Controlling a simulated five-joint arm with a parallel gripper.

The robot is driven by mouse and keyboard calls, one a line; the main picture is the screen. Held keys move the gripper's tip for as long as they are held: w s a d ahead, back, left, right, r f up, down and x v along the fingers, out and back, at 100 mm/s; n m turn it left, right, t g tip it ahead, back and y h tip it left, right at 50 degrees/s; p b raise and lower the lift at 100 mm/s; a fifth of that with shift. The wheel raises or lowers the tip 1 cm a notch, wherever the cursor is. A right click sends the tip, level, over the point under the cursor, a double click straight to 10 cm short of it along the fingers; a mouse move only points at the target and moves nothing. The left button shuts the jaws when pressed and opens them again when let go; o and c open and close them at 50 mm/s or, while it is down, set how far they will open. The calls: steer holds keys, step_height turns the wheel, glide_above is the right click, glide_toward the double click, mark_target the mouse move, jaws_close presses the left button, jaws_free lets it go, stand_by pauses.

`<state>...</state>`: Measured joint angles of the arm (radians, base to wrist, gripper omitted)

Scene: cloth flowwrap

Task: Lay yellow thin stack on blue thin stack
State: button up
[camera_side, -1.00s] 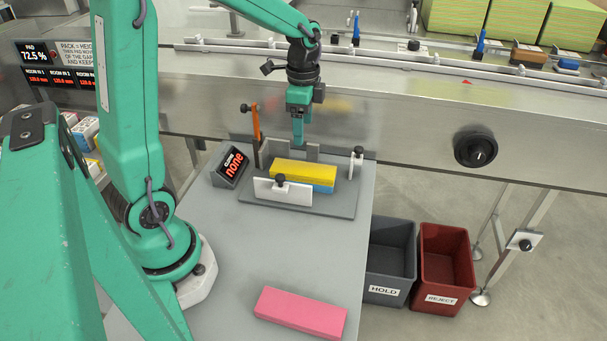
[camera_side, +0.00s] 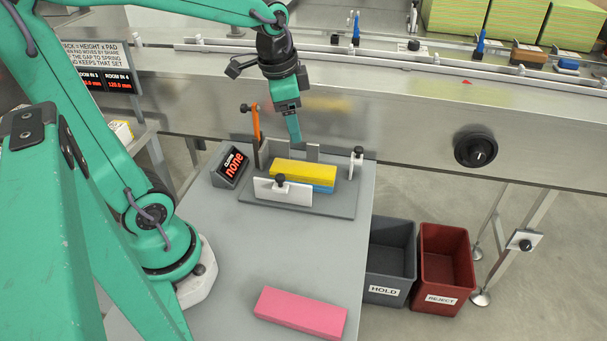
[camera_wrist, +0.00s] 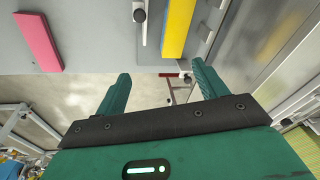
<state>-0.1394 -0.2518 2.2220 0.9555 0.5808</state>
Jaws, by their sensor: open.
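The yellow thin stack (camera_side: 303,172) lies on top of the blue thin stack (camera_side: 324,188) in the grey fixture. Only a strip of the blue stack shows, below the yellow at its right end.
The fixture base (camera_side: 340,208) carries a white front plate (camera_side: 268,192), a right clamp (camera_side: 356,165) and an orange lever (camera_side: 256,122). A display (camera_side: 231,165) reads "none". A pink stack (camera_side: 300,313) lies at the table's front. HOLD (camera_side: 390,265) and REJECT (camera_side: 446,270) bins stand right.

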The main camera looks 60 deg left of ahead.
steer(key=s+d+r+n+t, duration=0.2)
steer(key=s+d+n+t, duration=0.1)
steer(key=s, duration=0.5)
steer(key=shift+s+d+r+n, duration=0.2)
steer(key=shift+d+n, duration=0.45)
steer(key=shift+n, duration=0.35)
